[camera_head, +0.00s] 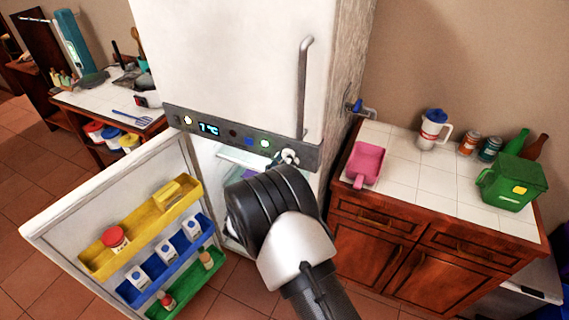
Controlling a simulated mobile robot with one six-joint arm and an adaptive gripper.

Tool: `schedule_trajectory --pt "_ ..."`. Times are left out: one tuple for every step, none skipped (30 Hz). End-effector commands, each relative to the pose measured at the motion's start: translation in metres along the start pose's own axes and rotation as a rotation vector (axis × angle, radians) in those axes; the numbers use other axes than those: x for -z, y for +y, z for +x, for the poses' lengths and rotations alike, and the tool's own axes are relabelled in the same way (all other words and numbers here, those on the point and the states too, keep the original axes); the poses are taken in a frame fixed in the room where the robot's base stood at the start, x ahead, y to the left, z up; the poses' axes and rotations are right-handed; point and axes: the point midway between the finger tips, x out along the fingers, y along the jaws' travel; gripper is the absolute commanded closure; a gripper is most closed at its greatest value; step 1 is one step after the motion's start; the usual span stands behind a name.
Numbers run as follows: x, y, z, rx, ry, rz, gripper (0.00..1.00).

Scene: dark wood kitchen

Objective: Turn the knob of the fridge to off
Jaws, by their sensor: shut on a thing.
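The white fridge (235,60) stands in the middle, with a dark control strip (218,130) across it. A lit display (208,128) on the strip reads about 1 °C. The light-coloured knob (289,155) is at the strip's right end, just beyond my wrist. My gripper (284,162) is at the knob and shut on it. My black wrist hides most of the fingers, and the knob's pointer setting cannot be read.
The lower fridge door (70,215) hangs open to the left, with yellow, blue and green racks holding items. A vertical handle (303,85) is above the knob. The right counter (430,185) holds a pink scoop (367,163), a jug (431,130) and a green container (512,182).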

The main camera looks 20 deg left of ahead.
Motion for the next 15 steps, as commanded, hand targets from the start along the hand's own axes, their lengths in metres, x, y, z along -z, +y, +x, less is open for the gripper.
schedule_trajectory --pt "-0.0009 -0.0005 0.0001 0.000 0.000 -0.016 0.93" --pt "-0.0010 -0.0005 0.0001 -0.001 0.000 -0.027 0.93" --pt "-0.0012 -0.0005 0.0001 -0.001 0.000 -0.047 0.93" --pt "-0.0015 -0.0005 0.0001 0.000 0.000 -0.063 0.93" --pt "-0.0018 -0.0006 0.0001 0.000 0.000 -0.081 0.93" --pt "-0.0020 -0.0007 0.0002 0.000 0.001 -0.108 0.93" --pt "-0.0019 -0.0006 0.0002 -0.001 0.001 -0.129 0.93" --pt "-0.0018 -0.0004 0.0003 -0.001 0.001 -0.152 0.93" --pt "-0.0021 -0.0003 0.0002 -0.001 0.001 -0.185 0.93" --pt "-0.0024 -0.0003 0.0002 -0.001 0.001 -0.212 0.93" --pt "-0.0024 -0.0001 0.0001 -0.001 0.001 -0.239 0.93" --pt "-0.0021 0.0003 0.0002 -0.001 0.001 -0.276 0.93" --pt "-0.0022 0.0004 0.0002 -0.001 0.002 -0.305 0.93" --pt "-0.0022 0.0006 0.0002 -0.001 0.002 -0.333 0.93" --pt "-0.0018 0.0010 0.0002 -0.002 0.002 -0.371 0.93"
